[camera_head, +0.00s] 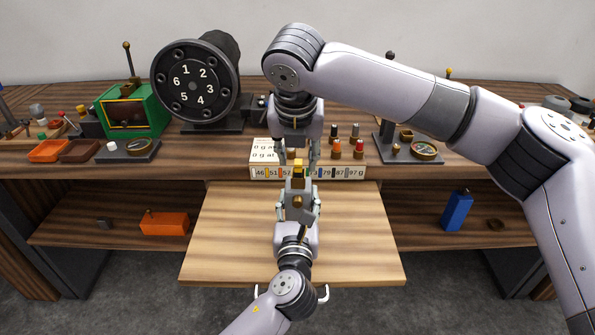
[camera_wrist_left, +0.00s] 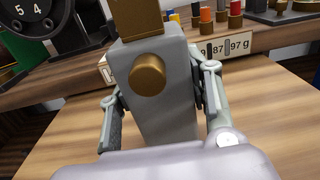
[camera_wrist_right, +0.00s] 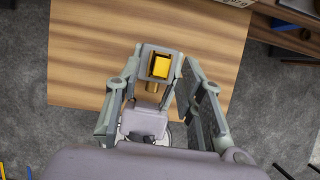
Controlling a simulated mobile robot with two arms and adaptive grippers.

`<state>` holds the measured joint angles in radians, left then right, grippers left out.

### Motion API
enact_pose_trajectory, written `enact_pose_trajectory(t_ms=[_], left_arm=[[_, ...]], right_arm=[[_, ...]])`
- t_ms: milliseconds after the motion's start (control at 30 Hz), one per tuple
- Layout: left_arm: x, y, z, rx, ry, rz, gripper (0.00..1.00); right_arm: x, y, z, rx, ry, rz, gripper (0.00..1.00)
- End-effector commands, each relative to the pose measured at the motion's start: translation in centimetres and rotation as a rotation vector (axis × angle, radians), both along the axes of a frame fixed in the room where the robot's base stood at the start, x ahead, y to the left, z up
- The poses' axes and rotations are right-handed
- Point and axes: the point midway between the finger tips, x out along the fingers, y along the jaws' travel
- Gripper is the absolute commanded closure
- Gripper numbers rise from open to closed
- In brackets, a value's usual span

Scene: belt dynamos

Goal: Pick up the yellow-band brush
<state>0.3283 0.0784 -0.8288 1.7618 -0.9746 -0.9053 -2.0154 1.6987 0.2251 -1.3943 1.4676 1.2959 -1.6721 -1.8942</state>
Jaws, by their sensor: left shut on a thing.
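My left gripper (camera_head: 299,204) is shut on a grey block (camera_wrist_left: 175,95) with a round brass knob (camera_wrist_left: 149,74) on its face. It holds the block upright above the pale wooden board. A brown, squarish piece (camera_wrist_left: 138,18) stands out of the block's top. Its top is yellow in the head view (camera_head: 298,166) and in the right wrist view (camera_wrist_right: 160,67); I take it for the yellow-band brush. My right gripper (camera_head: 297,157) points down from above. Its fingers are open and apart on either side of the yellow top; contact cannot be told.
The pale board (camera_head: 225,235) juts out below the bench. A labelled rack (camera_head: 345,172) with several colour-topped pieces stands behind the grippers. A black numbered drum (camera_head: 193,87) and a green machine (camera_head: 132,109) stand left. An orange box (camera_head: 164,223) and blue block (camera_head: 457,211) sit on the lower shelf.

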Motion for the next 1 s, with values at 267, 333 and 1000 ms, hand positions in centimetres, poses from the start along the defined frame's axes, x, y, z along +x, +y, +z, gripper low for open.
enact_pose_trajectory(t_ms=[267, 333, 1000], left_arm=[[-0.06, 0.08, -0.87, 0.006, 0.017, 0.002, 1.0], [-0.06, 0.08, -0.87, 0.006, 0.017, 0.002, 1.0], [-0.05, 0.09, -0.84, 0.006, 0.016, 0.003, 1.0]], right_arm=[[0.71, -0.06, -1.65, 0.001, 0.0, -0.002, 0.64], [0.7, -0.06, -1.64, 0.001, 0.0, -0.002, 0.64], [0.67, 0.0, -1.57, 0.002, -0.001, -0.001, 1.0]])
